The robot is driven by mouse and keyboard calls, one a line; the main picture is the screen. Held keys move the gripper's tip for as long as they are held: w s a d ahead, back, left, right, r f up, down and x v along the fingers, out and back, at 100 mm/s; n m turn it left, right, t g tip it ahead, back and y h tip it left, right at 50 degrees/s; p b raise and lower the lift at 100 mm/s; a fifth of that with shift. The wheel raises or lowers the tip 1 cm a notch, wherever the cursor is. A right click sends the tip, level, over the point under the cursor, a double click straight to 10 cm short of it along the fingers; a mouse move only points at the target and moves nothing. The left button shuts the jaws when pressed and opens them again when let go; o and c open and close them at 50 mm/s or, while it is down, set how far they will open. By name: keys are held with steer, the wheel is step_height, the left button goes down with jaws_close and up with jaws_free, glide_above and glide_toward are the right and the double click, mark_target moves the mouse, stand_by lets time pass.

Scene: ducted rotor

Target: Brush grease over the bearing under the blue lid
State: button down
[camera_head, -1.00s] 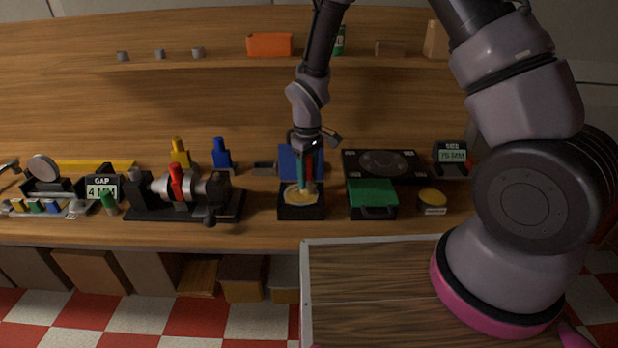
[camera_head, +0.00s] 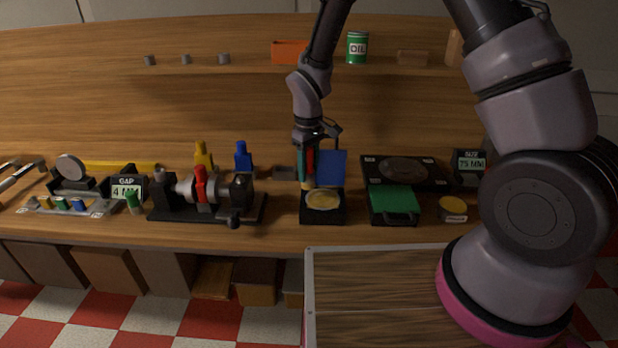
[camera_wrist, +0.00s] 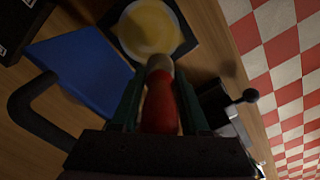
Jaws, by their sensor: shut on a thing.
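The blue lid (camera_head: 331,168) stands raised at the back of a black box (camera_head: 323,219); it also shows in the wrist view (camera_wrist: 82,68). The box is open and holds a round, yellow-coated bearing (camera_head: 324,199), which also shows in the wrist view (camera_wrist: 150,27). My gripper (camera_head: 308,168) is shut on a brush with a red handle (camera_wrist: 160,103). The brush points down at the bearing's back left edge in the head view. Its tip overlaps the bearing in the wrist view; I cannot tell whether they touch.
Right of the box is a box with a shut green lid (camera_head: 394,200) and a yellow-topped tin (camera_head: 453,208). Left is a black fixture with a red lever (camera_head: 200,184). A black plate (camera_head: 405,171) lies behind the green lid. The bench front is clear.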

mark_target(309, 171)
steer(key=shift+r, duration=2.15)
